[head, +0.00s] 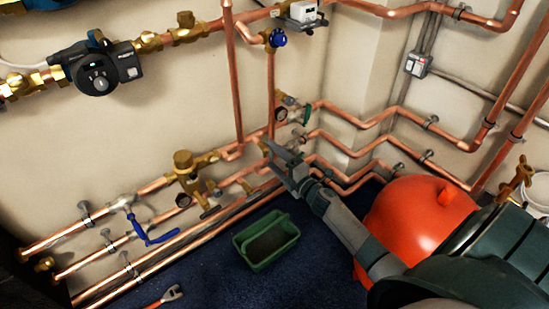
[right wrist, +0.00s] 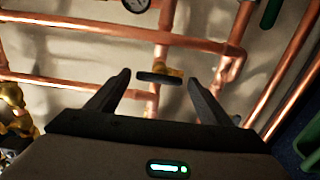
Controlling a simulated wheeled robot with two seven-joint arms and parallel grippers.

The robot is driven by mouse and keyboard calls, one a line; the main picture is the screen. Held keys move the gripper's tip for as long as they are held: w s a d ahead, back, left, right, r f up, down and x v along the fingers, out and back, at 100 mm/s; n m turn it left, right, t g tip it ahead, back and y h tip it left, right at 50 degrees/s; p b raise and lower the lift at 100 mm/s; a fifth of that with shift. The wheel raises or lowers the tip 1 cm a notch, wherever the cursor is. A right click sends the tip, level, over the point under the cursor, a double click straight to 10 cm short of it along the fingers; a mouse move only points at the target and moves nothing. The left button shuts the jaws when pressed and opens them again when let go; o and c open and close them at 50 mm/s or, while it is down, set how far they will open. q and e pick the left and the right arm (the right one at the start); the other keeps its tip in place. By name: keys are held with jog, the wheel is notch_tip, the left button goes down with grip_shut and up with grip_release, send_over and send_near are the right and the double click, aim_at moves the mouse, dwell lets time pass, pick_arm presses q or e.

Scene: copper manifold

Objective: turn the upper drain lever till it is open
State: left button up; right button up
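A small dark lever (right wrist: 158,78) on a brass valve body (right wrist: 172,71) shows in the right wrist view, on a vertical copper stub below a horizontal pipe. My right gripper (head: 269,155) is open in front of the low copper pipes in the head view. In the right wrist view its two fingers stand to the left and right of the dark lever, with gaps on both sides and nothing held. The lever lies about level across the view. In the head view the gripper hides this spot. My left gripper is not in view.
A green crate (head: 243,250) stands on the dark blue floor below the gripper. A red vessel (head: 408,215) is at the right, near my right arm. Copper pipes run close around the gripper. A green-handled valve (head: 306,114) sits above it, and blue levers (head: 138,229) are at the left.

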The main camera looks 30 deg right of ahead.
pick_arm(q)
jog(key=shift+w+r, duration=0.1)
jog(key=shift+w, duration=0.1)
pick_arm(e)
jog(key=shift+s, duration=0.15)
jog(key=shift+s, duration=0.65)
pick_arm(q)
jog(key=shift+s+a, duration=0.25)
pick_arm(e)
jog(key=s+d, duration=0.1)
jog(key=s, duration=1.4)
jog(key=shift+s+d, duration=0.2)
jog(key=shift+s, duration=0.15)
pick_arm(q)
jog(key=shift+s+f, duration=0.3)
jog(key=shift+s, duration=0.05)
